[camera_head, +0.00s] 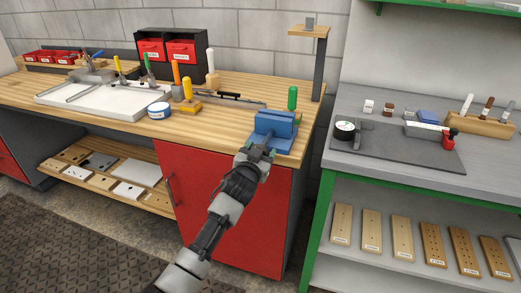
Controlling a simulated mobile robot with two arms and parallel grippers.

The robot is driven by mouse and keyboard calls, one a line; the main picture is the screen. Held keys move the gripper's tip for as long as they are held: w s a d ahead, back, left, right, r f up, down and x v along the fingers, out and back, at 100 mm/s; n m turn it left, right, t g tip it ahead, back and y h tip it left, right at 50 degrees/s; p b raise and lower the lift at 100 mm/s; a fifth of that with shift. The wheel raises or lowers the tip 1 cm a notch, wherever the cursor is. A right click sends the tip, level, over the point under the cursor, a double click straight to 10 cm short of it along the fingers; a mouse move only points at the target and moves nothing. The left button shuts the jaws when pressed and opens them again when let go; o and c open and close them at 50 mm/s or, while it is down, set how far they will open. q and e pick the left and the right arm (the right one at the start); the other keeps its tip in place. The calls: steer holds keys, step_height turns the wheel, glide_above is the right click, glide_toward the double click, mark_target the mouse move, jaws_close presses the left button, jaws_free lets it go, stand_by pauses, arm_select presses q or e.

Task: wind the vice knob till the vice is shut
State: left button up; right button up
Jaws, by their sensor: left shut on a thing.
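The blue vice (276,122) stands at the right front corner of the wooden workbench. My left gripper (268,151) is at the near face of the vice, shut on the vice knob. The knob itself is hidden behind the gripper fingers. How far apart the vice jaws are is too small to tell from here. My right gripper is not in view.
A green-handled tool (292,98) stands upright just behind the vice. A blue tape roll (159,110) and a white board (98,100) lie further left on the workbench (222,117). A grey bench (445,177) stands to the right across a narrow gap.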

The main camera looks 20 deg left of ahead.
arm_select(q)
steer(key=m+p, duration=0.1)
steer(key=m, duration=0.2)
steer(key=shift+a+m, duration=0.1)
steer(key=shift+m, duration=0.2)
steer(key=m+p, duration=0.1)
steer(key=m, duration=0.2)
steer(key=shift+m, duration=0.3)
steer(key=m+p, duration=0.1)
steer(key=m, duration=0.3)
steer(key=shift+r+m, duration=0.1)
steer(key=shift+m, duration=0.2)
steer(key=shift+m+p, duration=0.3)
steer(key=shift+m, duration=1.3)
steer(key=o, duration=0.9)
steer(key=shift+s, duration=0.1)
